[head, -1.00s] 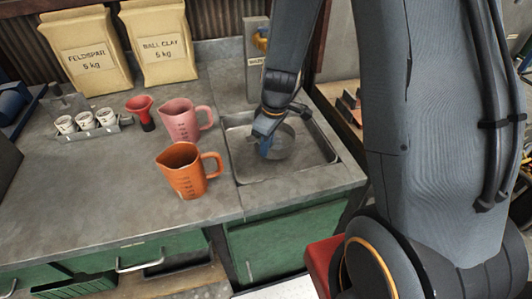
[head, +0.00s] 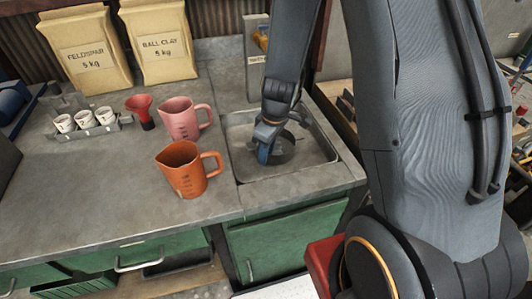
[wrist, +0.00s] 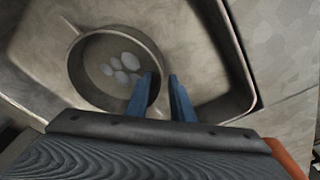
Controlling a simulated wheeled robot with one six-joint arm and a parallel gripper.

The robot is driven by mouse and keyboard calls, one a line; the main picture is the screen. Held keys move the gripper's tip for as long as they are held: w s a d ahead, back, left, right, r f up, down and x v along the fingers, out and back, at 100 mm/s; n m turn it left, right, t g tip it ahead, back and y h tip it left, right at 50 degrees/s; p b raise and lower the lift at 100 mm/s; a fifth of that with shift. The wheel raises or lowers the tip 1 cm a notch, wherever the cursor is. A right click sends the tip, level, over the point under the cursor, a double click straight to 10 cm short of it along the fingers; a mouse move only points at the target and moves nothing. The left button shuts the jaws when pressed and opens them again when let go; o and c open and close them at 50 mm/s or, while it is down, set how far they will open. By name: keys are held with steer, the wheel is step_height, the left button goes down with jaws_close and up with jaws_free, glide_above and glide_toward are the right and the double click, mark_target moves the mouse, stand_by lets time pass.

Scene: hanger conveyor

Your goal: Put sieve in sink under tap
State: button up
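The sieve, a round grey ring, is in the sink basin in the head view (head: 281,150). In the wrist view the sieve (wrist: 82,75) shows its open top, with several pale round spots inside. My gripper (wrist: 162,76) has its two blue fingers close together, one on each side of the sieve's near right wall, shut on that wall. In the head view my gripper (head: 264,152) points down into the basin at the sieve's left side. The sink (head: 315,168) is a rectangular grey basin. Whether the sieve touches its floor is unclear. The tap is not clearly visible, and my arm covers part of that area.
An orange jug (head: 184,171) and a pink jug (head: 181,121) stand left of the sink. A red funnel (head: 140,106), a rack of white cups (head: 92,132) and two bags (head: 158,45) are farther back. The front left counter is clear.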

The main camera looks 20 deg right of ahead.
steer(key=shift+r, duration=0.1)
steer(key=shift+r, duration=0.3)
step_height(320, 180, up, 11)
steer(key=s+d, duration=0.1)
steer(key=s+d+r+m+h, duration=0.1)
steer(key=s+r+m, duration=0.1)
steer(key=s+m, duration=0.7)
steer(key=s, duration=0.2)
steer(key=shift+s+d+r, duration=0.3)
steer(key=shift+r, duration=0.05)
